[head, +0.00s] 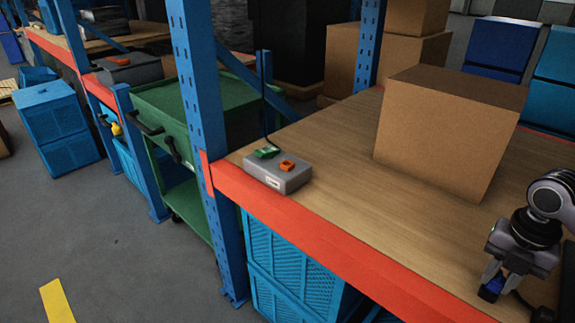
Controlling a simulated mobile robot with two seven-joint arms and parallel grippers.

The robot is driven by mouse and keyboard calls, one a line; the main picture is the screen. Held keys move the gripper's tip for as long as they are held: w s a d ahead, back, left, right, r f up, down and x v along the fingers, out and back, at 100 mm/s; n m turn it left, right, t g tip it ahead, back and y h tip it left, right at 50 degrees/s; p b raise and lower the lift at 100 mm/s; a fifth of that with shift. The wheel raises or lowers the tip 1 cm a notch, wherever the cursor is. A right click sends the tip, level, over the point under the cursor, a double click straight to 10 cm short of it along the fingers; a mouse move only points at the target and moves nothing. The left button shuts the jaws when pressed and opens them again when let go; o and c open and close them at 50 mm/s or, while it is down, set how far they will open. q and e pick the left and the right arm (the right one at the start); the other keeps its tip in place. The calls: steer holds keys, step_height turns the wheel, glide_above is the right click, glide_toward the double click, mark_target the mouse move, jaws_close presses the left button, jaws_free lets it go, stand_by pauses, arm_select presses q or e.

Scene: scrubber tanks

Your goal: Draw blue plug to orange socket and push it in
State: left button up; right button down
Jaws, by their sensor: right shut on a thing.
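A grey socket box (279,180) sits on the wooden shelf near its front edge, beside the blue upright. The orange socket (287,165) is on its top at the right. A green piece (266,152) is on its top at the left, with a dark cable rising behind it. My right gripper (492,289) is at the lower right, pointing down and shut on the blue plug (490,291). The plug is well to the right of the socket box and partly hidden by the fingers. My left gripper is not in view.
A large cardboard box (447,128) stands on the shelf between my right arm and the socket box, set back. The shelf's red front beam (330,246) and a blue upright (205,130) bound the area. Bare wood (340,190) lies in front of the cardboard box. A green cart (165,105) stands left.

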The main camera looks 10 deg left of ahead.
steer(key=shift+r+p, duration=0.5)
steer(key=shift+r, duration=0.25)
steer(key=shift+r+p, duration=1.5)
steer(key=shift+r, duration=0.4)
steer(key=shift+a, duration=0.1)
